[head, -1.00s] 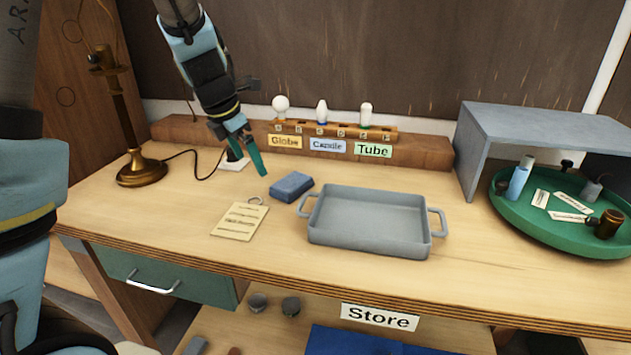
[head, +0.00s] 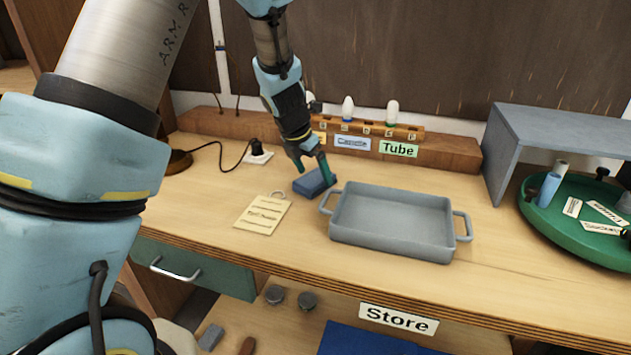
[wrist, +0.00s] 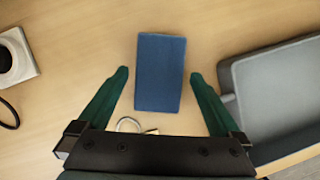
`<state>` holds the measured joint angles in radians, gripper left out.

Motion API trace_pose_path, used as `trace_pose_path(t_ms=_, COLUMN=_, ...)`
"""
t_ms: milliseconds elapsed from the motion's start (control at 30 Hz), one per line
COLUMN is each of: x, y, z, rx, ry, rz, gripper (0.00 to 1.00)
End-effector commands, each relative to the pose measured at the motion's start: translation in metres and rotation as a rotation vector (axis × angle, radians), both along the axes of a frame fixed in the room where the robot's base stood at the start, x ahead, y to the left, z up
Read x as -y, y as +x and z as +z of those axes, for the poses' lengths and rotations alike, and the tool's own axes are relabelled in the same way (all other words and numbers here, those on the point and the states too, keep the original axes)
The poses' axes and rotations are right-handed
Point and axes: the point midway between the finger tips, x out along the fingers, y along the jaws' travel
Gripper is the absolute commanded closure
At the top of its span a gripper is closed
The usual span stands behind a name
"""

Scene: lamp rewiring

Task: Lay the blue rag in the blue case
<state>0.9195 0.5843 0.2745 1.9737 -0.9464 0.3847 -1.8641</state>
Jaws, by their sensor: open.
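The blue rag (head: 314,183) is a folded block on the bench, just left of the grey tray. In the wrist view the rag (wrist: 160,72) lies flat ahead of and between my fingertips, with a gap on each side. My gripper (head: 314,168) is open and empty, with its green fingers over the rag. In the wrist view my gripper (wrist: 157,76) has its fingers spread either side of the rag's near part. A blue surface (head: 375,340) shows at the bottom on the lower shelf, above it the Store label; I cannot tell whether it is the blue case.
The grey tray (head: 392,246) stands right of the rag. A paper tag (head: 262,214) with a ring lies at its left. The bulb rack (head: 372,129) is behind. A green round tray (head: 580,235) with small parts is at the right, by a grey shelf box (head: 545,128).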

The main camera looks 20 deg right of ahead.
Motion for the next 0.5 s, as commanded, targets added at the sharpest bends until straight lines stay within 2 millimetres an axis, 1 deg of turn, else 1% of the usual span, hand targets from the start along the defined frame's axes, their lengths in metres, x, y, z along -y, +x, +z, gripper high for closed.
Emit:
trace_pose_path(t_ms=33, x=0.0015, y=0.0012, z=-0.0067, rx=-0.001, ry=0.002, rz=0.000, gripper=0.00)
trace_pose_path(t_ms=100, x=0.0036, y=0.0023, z=-0.0112, rx=0.001, ry=0.000, rz=0.000, gripper=0.00)
trace_pose_path(t_ms=367, x=0.0048, y=0.0027, z=-0.0134, rx=0.001, ry=-0.001, rz=0.000, gripper=0.00)
trace_pose_path(t_ms=500, x=0.0048, y=0.0026, z=-0.0133, rx=0.001, ry=-0.001, rz=0.000, gripper=0.15)
